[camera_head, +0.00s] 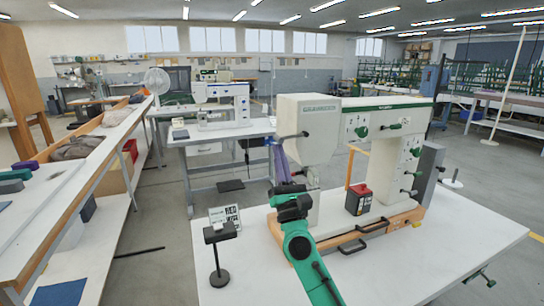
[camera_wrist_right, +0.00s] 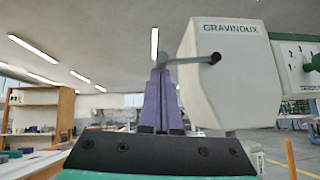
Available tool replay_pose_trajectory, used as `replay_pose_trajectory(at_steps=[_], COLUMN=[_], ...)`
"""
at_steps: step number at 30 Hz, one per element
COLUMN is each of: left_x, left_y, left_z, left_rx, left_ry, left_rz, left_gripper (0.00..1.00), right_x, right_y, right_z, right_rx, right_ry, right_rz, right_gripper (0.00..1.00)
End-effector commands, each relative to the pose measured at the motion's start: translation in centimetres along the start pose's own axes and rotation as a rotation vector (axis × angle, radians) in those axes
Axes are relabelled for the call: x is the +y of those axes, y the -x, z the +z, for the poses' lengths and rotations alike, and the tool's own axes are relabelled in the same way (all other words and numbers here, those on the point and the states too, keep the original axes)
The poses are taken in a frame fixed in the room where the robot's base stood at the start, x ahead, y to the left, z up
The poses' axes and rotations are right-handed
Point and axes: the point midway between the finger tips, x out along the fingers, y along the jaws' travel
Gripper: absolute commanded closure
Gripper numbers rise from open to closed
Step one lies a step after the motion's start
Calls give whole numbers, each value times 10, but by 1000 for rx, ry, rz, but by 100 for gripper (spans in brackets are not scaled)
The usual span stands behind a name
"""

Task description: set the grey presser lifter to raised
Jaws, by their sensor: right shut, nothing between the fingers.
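The grey presser lifter (camera_wrist_right: 190,60) is a thin lever on the end face of the white machine head (camera_wrist_right: 228,90). In the right wrist view it runs from a dark pivot leftwards, nearly level, to just above my fingertips. In the head view the lifter (camera_head: 291,136) also points left from the head. My right gripper (camera_head: 275,146) is shut and empty, its purple fingers pointing up at the lever's free end. In the right wrist view my fingertips (camera_wrist_right: 160,72) meet or overlap the lever's end; I cannot tell whether they touch. My left gripper is out of view.
The machine stands on a white table (camera_head: 440,250). A red and black box (camera_head: 358,198) sits under its arm. A small black stand (camera_head: 219,255) and a printed card (camera_head: 225,215) are to the left. Green levers (camera_head: 361,131) are on the machine front. The table's front right is clear.

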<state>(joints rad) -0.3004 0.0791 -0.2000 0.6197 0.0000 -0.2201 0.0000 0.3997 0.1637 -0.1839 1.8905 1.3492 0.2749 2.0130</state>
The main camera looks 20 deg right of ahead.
Motion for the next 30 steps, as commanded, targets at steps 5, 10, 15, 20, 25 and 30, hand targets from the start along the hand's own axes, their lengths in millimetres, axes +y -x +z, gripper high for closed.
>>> replay_pose_trajectory(at_steps=[5, 10, 15, 20, 25, 30], left_x=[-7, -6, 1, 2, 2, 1], left_y=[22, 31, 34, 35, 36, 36], left_z=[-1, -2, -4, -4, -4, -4], left_rx=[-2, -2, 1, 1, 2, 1], left_ry=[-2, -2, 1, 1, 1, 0], left_rz=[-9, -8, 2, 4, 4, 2], left_gripper=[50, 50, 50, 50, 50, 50], right_x=[-2, 0, 2, 3, 3, 3], right_y=[-12, -17, -21, -22, -23, -23], right_z=[14, 19, 22, 24, 24, 25], right_rx=[-2, -2, -2, -2, -2, -3], right_ry=[-98, -172, -163, -163, -163, -163], right_rz=[-96, -172, -165, -164, -163, -162], right_gripper=[100, 100, 100, 100, 100, 100])
